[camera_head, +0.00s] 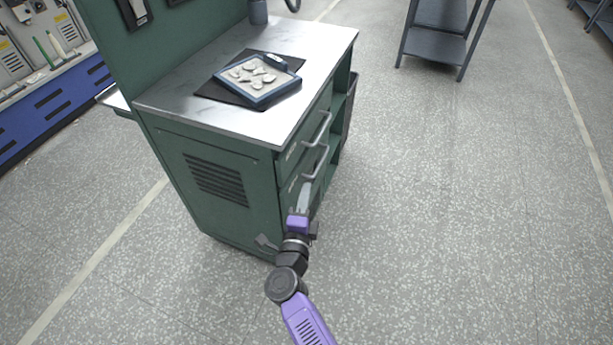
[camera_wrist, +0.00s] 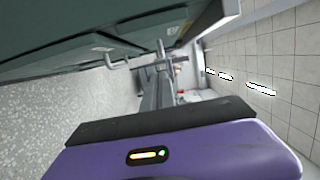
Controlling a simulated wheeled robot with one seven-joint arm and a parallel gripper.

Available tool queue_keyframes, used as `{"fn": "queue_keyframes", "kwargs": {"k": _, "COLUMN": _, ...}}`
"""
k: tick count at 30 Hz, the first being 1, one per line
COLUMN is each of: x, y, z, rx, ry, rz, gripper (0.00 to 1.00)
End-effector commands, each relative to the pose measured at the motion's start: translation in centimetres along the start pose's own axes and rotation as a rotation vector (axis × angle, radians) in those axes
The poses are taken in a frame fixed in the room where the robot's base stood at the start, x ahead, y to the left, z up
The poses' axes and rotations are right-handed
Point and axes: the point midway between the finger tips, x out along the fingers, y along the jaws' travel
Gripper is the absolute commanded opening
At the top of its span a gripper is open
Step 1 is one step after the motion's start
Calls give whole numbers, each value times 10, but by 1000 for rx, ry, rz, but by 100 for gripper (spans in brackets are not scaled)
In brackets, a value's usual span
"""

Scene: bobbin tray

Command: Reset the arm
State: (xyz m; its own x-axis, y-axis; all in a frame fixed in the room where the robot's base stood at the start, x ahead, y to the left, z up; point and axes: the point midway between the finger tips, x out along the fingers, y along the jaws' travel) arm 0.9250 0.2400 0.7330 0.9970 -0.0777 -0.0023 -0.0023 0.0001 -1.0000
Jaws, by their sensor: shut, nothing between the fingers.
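My gripper (camera_head: 304,190) is at the front of the green cabinet (camera_head: 170,165), close by the lower drawer handle (camera_head: 315,165) in the head view. In the wrist view my gripper (camera_wrist: 158,65) shows as a grey pair of fingers, shut, with nothing held. A drawer handle (camera_wrist: 118,65) shows beside the fingers there. I cannot tell whether the fingertips touch the handle. My purple and black arm reaches up from the bottom of the head view.
A blue-rimmed tray (camera_head: 259,95) of several pale pieces lies on a dark mat (camera_head: 210,91) on the metal worktop (camera_head: 180,95). A grey shelf rack (camera_head: 437,45) stands at the back. The speckled floor (camera_head: 480,220) on the right is clear.

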Motion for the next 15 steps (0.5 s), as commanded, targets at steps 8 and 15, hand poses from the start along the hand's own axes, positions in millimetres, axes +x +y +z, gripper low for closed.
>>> {"fn": "queue_keyframes", "kwargs": {"k": 8, "x": -5, "y": 0, "z": 0, "rx": -1, "ry": 0, "rz": 0, "gripper": 0}}
{"fn": "queue_keyframes", "kwargs": {"k": 15, "x": -2, "y": -35, "z": 22, "rx": -99, "ry": -73, "rz": -79, "gripper": 0}}
